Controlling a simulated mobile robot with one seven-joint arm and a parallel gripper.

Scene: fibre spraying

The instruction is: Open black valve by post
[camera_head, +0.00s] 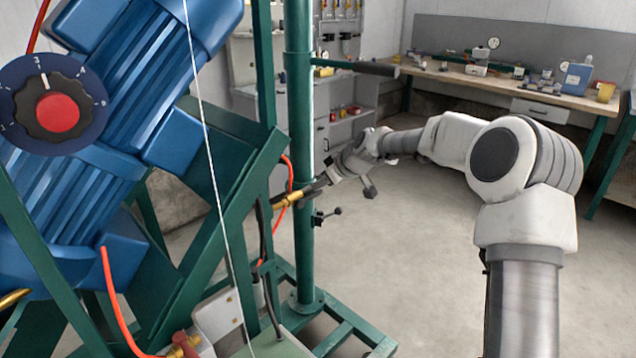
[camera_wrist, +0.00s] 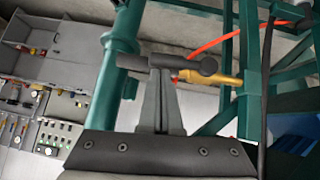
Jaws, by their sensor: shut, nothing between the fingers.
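The black valve (camera_head: 325,217) is a small dark handle with knobbed ends beside the green post (camera_head: 302,150), just below a brass fitting (camera_head: 287,201). My gripper (camera_head: 314,188) is at the post's right edge, just above the black valve in the head view. In the wrist view, the grey fingers (camera_wrist: 160,85) are together and empty. A dark bar with rounded ends (camera_wrist: 206,67) crosses at their tips; I cannot tell whether it is the valve handle or whether they touch. The post (camera_wrist: 122,40) and the brass fitting (camera_wrist: 215,78) show behind.
A large blue motor (camera_head: 130,80) with a black-and-red dial (camera_head: 55,108) fills the left side on a green frame. Red hoses run near the post. A workbench (camera_head: 520,90) stands at the back right. The floor right of the post is clear.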

